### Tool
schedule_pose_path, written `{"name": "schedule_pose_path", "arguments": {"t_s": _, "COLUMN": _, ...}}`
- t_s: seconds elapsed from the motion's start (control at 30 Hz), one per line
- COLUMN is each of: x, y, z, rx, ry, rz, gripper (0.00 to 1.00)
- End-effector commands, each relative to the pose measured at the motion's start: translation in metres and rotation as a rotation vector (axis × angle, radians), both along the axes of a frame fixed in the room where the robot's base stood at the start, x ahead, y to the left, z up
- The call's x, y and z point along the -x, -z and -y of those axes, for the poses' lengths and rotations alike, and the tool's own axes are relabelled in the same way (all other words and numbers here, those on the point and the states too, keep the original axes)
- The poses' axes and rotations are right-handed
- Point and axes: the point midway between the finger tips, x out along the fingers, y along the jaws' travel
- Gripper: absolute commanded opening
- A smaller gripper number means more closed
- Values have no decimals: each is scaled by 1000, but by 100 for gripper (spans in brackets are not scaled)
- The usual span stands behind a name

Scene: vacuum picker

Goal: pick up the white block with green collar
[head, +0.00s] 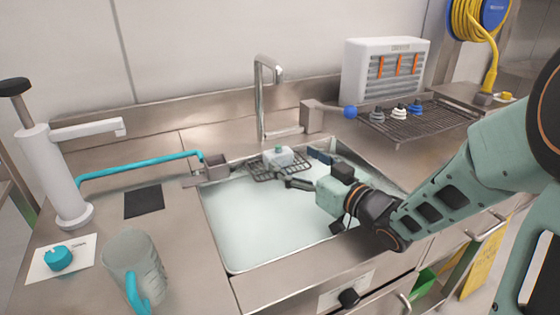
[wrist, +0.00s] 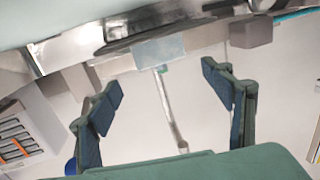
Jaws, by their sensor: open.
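The white block with green collar (head: 278,157) sits upright on a dark wire rack (head: 262,175) at the back of the sink. In the wrist view the block (wrist: 158,51) is a pale box beyond my fingertips, with its green collar (wrist: 162,69) facing the lower edge of the picture. My gripper (head: 301,168) is open and empty, just right of the block in the head view. In the wrist view my gripper (wrist: 163,90) has its two fingers spread wide, with the block centred between them but farther off. No contact shows.
The sink (head: 260,225) holds pale cloudy water. A tall faucet (head: 259,100) stands behind the block. A clear jug (head: 135,265) and a white pump stand (head: 63,180) are on the left counter. A drying rack (head: 420,125) with small knobs is at the right.

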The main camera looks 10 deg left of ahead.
Motion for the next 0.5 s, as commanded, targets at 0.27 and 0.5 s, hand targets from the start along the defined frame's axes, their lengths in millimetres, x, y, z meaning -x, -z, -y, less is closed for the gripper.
{"name": "schedule_pose_path", "arguments": {"t_s": 0.27, "x": -20, "y": 0, "z": -27, "rx": 0, "ry": -2, "rz": 1, "gripper": 74}}
{"name": "schedule_pose_path", "arguments": {"t_s": 0.5, "x": -41, "y": 0, "z": -51, "rx": 0, "ry": 1, "rz": -1, "gripper": 74}}
